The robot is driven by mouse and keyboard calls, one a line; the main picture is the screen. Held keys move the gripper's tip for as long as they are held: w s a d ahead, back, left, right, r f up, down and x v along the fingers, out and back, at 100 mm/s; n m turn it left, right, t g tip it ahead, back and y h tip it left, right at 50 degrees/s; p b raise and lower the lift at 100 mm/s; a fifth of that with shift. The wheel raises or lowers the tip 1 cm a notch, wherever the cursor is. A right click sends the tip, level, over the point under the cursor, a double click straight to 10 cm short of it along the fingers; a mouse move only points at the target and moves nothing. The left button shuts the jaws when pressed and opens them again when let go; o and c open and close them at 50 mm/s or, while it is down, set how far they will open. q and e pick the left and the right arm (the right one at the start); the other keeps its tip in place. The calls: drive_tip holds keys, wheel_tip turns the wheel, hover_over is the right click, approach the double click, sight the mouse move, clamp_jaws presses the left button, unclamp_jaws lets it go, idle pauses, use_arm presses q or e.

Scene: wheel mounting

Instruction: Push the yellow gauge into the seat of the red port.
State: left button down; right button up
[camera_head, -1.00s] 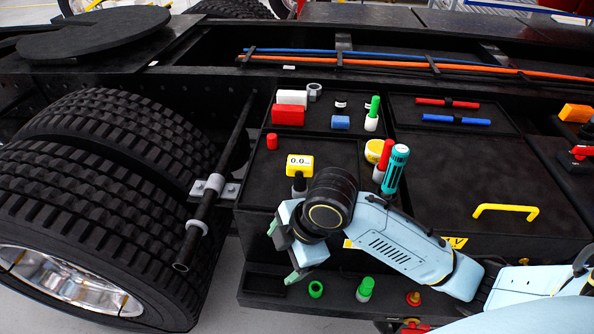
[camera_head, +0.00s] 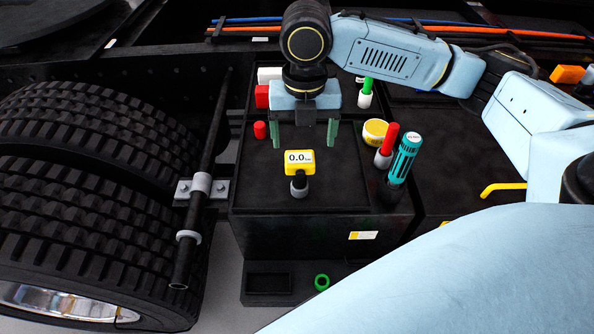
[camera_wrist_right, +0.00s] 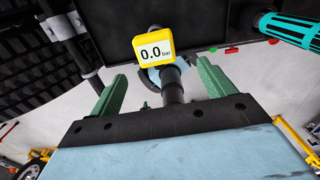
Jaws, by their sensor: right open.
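The yellow gauge (camera_head: 299,161), reading 0.0 bar, stands with its dark stem on the black tray. In the wrist view the gauge (camera_wrist_right: 153,50) and its stem show between and beyond the finger lines. My right gripper (camera_head: 304,140) points down, open and empty, just behind the gauge with its fingers spread wide. Its fingers (camera_wrist_right: 160,80) show on both sides of the stem, not touching it. I cannot clearly identify the red port; the step's right part is hidden behind my arm. My left gripper is not in view.
A teal cylinder (camera_head: 404,158), a red-topped cylinder (camera_head: 388,140) and a yellow round tin (camera_head: 375,131) stand right of the gauge. A small red cylinder (camera_head: 260,130) is behind left. A green ring (camera_head: 322,282) sits on the lower step. Tyres (camera_head: 90,205) bound the left.

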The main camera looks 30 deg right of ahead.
sight(300, 159)
wheel_tip(300, 159, down, 5)
drive_tip(key=shift+r, duration=0.15)
drive_tip(key=shift+w+a+f, duration=0.1)
drive_tip(key=shift+w+f, duration=0.1)
drive_tip(key=shift+f, duration=1.3)
drive_tip(key=shift+w+a+f, duration=0.1)
drive_tip(key=shift+w+f, duration=0.05)
drive_tip(key=shift+f, duration=1.3)
drive_tip(key=shift+c, duration=0.4)
drive_tip(key=c, duration=1.2)
drive_tip(key=shift+r, duration=0.1)
drive_tip(key=shift+c, duration=0.4)
